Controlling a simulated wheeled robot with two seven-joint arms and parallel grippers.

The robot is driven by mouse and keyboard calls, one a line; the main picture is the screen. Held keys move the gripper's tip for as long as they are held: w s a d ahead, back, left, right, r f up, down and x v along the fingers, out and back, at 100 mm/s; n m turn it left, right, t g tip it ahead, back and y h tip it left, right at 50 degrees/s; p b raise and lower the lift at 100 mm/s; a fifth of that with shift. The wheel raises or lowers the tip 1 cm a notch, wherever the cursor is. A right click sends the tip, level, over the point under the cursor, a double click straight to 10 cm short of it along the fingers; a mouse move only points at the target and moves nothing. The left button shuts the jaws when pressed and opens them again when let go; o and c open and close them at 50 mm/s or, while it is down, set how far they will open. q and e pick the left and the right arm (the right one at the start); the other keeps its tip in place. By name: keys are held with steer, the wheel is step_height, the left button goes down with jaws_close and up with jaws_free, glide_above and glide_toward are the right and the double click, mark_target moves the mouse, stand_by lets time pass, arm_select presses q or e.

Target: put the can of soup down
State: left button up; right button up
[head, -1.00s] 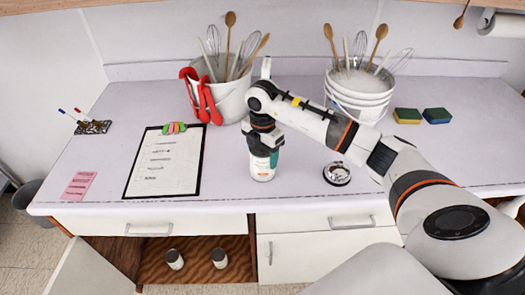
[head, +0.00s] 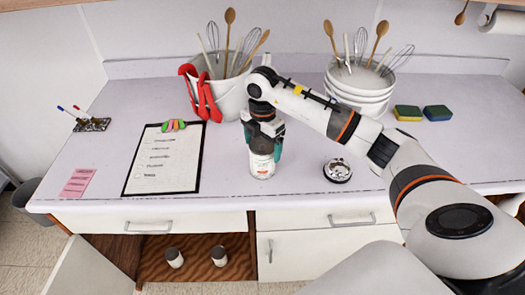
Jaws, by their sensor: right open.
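The can of soup (head: 262,166), white with a small red mark near its base, stands upright on the pale counter (head: 300,185) near its front edge. My right gripper (head: 263,143) is above and around the top of the can, its jaws open with a finger on either side. The top of the can is partly hidden by the gripper. My left gripper is not in view.
A clipboard (head: 163,160) lies left of the can and a small round metal item (head: 337,171) right of it. Buckets of utensils (head: 232,98) (head: 360,90) stand behind. Sponges (head: 437,114) lie at right. Two jars (head: 219,256) sit in the open cupboard below.

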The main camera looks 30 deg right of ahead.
step_height(320, 180, up, 8)
steer(key=shift+r+b, duration=0.25)
steer(key=shift+b, duration=0.5)
steer(key=shift+r, duration=0.6)
steer(key=shift+f, duration=0.1)
